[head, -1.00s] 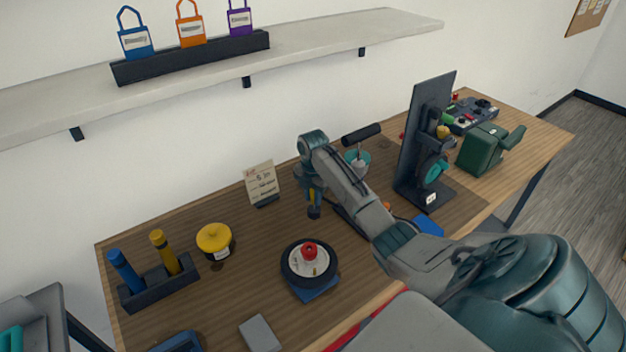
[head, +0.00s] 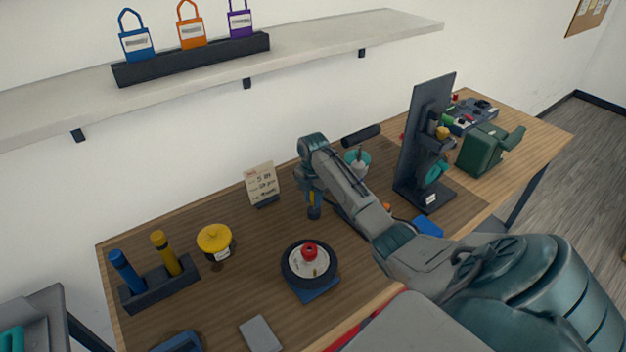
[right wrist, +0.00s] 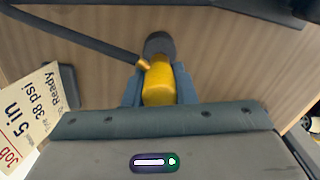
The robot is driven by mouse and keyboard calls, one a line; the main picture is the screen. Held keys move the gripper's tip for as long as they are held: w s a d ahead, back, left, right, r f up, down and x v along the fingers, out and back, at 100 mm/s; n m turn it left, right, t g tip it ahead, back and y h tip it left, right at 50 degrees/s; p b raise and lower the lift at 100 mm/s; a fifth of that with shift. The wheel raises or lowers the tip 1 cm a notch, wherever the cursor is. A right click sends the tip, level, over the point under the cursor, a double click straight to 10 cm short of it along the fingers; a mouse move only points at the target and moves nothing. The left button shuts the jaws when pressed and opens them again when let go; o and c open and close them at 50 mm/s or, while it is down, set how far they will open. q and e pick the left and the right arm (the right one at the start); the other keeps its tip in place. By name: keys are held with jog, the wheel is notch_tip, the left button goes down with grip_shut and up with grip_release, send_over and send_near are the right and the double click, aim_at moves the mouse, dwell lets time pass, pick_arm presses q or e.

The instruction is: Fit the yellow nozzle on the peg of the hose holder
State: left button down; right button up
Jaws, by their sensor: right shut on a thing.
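My right gripper (head: 314,206) is shut on the yellow nozzle (right wrist: 158,84) and holds it above the middle of the bench. In the right wrist view the nozzle sits between the fingers, with a dark round end and a small brass fitting where a dark hose (right wrist: 80,34) meets it. In the head view only a little yellow shows between the fingers. A tall black stand (head: 411,135), likely the hose holder, is well to the right of the gripper, apart from it. A yellow part and a teal ring show on its side. I cannot clearly make out its peg. My left gripper is out of view.
A wheel with a red hub (head: 294,262) lies in front of the gripper. A job card (head: 263,183) stands behind it to the left. A yellow-lidded pot (head: 214,238), a tool rack (head: 160,287) and a green vise-like block (head: 480,149) also stand on the bench.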

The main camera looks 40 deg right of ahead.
jog(key=shift+f+b, duration=0.45)
jog(key=shift+f, duration=0.6)
jog(key=o, duration=1.1)
notch_tip(320, 180, up, 10)
jog(key=b, duration=0.3)
jog(key=shift+r+b, duration=0.3)
jog(key=shift+r, duration=0.15)
